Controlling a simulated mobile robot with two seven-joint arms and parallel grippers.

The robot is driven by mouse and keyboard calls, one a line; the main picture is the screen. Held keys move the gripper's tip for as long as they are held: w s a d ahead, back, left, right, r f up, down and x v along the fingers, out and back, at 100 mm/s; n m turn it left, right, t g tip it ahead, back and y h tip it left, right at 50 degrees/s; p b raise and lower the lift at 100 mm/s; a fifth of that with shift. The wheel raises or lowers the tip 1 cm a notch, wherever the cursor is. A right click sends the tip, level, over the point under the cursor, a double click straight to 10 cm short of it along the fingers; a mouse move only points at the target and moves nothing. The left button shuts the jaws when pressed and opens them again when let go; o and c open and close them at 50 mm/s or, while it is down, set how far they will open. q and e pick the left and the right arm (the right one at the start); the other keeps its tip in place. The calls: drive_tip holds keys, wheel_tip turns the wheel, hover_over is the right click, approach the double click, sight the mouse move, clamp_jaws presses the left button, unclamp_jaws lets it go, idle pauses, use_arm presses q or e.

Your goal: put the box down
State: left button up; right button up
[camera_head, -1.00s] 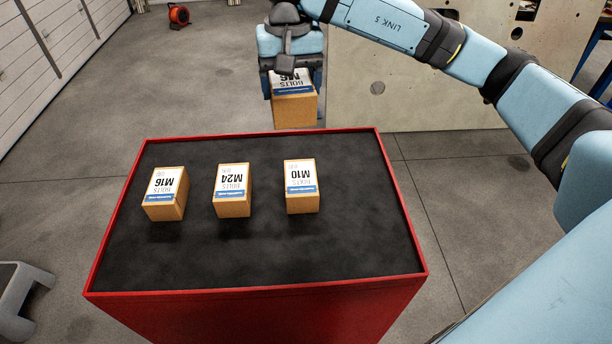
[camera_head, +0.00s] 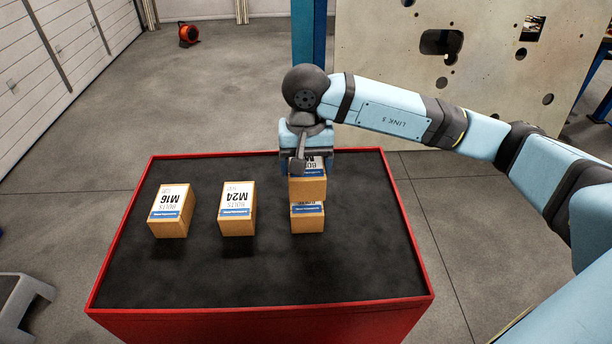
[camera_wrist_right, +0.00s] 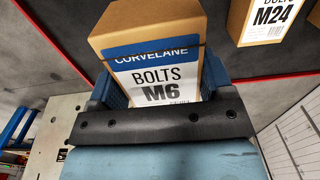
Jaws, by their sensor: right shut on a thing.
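My right gripper (camera_head: 307,163) is shut on the M6 bolts box (camera_head: 308,187), a brown carton with a white and blue label. The gripper and the M6 box show over the right part of the red-rimmed table (camera_head: 130,308). The M10 box (camera_head: 308,221) shows just below the M6 box in the head view, its upper part hidden. I cannot tell whether the two boxes touch. In the right wrist view, the M6 box (camera_wrist_right: 140,32) sits between the fingers, label facing the camera. My left gripper is not in view.
The M24 box (camera_head: 237,209) and the M16 box (camera_head: 171,212) stand to the left on the black table top. The front of the top is clear. A grey step stool (camera_head: 22,300) stands on the floor at left. A pale panel (camera_head: 385,100) with holes stands behind.

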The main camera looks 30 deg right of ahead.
drive_tip(key=shift+f, duration=2)
drive_tip(key=shift+f, duration=0.2)
drive_tip(key=o, duration=1.2)
drive_tip(key=shift+r, duration=0.1)
